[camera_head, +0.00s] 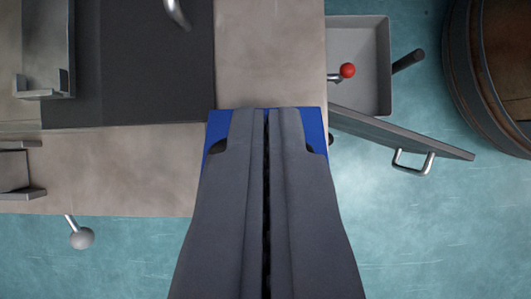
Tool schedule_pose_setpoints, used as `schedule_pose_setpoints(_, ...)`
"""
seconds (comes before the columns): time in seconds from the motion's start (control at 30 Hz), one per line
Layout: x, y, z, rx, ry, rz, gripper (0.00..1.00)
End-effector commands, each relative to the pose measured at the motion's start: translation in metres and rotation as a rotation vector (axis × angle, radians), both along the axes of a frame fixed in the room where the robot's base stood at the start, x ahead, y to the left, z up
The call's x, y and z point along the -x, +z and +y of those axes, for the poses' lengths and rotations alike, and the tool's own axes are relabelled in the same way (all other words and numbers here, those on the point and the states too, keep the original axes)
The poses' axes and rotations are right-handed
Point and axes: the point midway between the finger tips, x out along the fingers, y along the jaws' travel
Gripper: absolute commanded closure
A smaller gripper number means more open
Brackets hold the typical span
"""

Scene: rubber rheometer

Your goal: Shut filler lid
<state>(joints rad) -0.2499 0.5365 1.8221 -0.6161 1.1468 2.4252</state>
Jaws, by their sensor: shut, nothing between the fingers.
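The filler (358,45) is a grey open box at the upper right, beside the beige machine body. Its grey lid (395,132) stands swung open below the box, slanting from the machine's edge down to the right. A metal loop handle (413,162) sticks out from the lid's lower face. My gripper (267,112) is shut and empty, in front of the beige surface, left of the lid and apart from the handle. The fingers hide part of a blue piece (314,130) behind them.
A red ball knob (347,70) on a short stem and a dark bar (408,60) sit at the box. A round brown drum (475,75) stands at the far right. A grey ball lever (82,238) projects at lower left. Teal floor is clear at lower right.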

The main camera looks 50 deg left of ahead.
Motion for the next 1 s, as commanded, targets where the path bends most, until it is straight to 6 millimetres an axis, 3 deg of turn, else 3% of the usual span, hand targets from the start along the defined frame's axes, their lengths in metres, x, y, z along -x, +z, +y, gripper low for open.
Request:
schedule_pose_setpoints(0.2,-0.010,-0.008,0.016,0.153,0.001,0.032,1.00)
schedule_pose_setpoints(0.6,-0.015,-0.023,0.039,0.146,0.000,0.032,1.00)
schedule_pose_setpoints(1.0,-0.016,-0.030,0.046,0.144,0.000,0.031,1.00)
